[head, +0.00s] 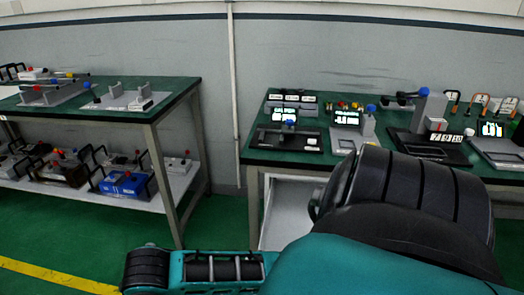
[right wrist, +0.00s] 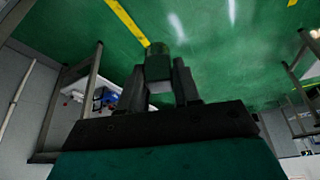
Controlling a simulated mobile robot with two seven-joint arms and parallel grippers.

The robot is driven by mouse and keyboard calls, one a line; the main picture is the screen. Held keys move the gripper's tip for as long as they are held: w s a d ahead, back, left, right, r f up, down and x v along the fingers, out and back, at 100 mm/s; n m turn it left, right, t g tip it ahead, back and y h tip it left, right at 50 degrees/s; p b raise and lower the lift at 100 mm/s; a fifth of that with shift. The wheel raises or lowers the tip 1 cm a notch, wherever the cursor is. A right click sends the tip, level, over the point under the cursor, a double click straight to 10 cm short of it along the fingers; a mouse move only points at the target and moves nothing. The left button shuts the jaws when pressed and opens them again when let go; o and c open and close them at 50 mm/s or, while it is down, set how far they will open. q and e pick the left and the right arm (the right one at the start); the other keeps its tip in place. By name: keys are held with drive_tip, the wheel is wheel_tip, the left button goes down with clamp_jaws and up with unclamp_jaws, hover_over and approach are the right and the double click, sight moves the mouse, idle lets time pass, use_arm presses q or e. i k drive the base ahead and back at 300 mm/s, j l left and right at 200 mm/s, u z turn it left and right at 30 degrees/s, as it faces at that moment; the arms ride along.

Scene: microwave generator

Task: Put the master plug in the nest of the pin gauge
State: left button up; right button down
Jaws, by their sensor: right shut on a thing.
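In the right wrist view my right gripper (right wrist: 160,85) is shut on a short, dark greenish, roughly cylindrical piece (right wrist: 158,66), which I take to be the master plug. The piece sticks out past the fingertips, with green floor behind it. Its lower part sits between the two dark fingers. In the head view, several gauges stand on the right-hand bench, and I cannot tell for sure which is the pin gauge or see its nest. My left gripper is not in view.
The right bench (head: 258,157) carries a display unit with a dark base (head: 287,142), a grey stand with a blue knob (head: 425,112) and another display device (head: 490,129). My arm covers its front. The left bench (head: 170,108) holds fixtures, with several more on its lower shelf. Open green floor lies between.

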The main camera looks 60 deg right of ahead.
sight(347, 145)
drive_tip(key=i+j, duration=0.15)
drive_tip(key=i, duration=0.35)
drive_tip(key=i+j+z, duration=0.15)
drive_tip(key=i, duration=0.3)
drive_tip(key=i+z, duration=0.2)
drive_tip(key=z, duration=0.2)
drive_tip(key=i+z, duration=0.15)
drive_tip(key=z, duration=0.2)
drive_tip(key=i+z, duration=0.2)
drive_tip(key=z, duration=0.2)
drive_tip(key=i+z, duration=0.15)
drive_tip(key=z, duration=0.25)
drive_tip(key=i+z, duration=0.2)
drive_tip(key=z, duration=0.15)
drive_tip(key=i+z, duration=0.15)
drive_tip(key=z, duration=0.25)
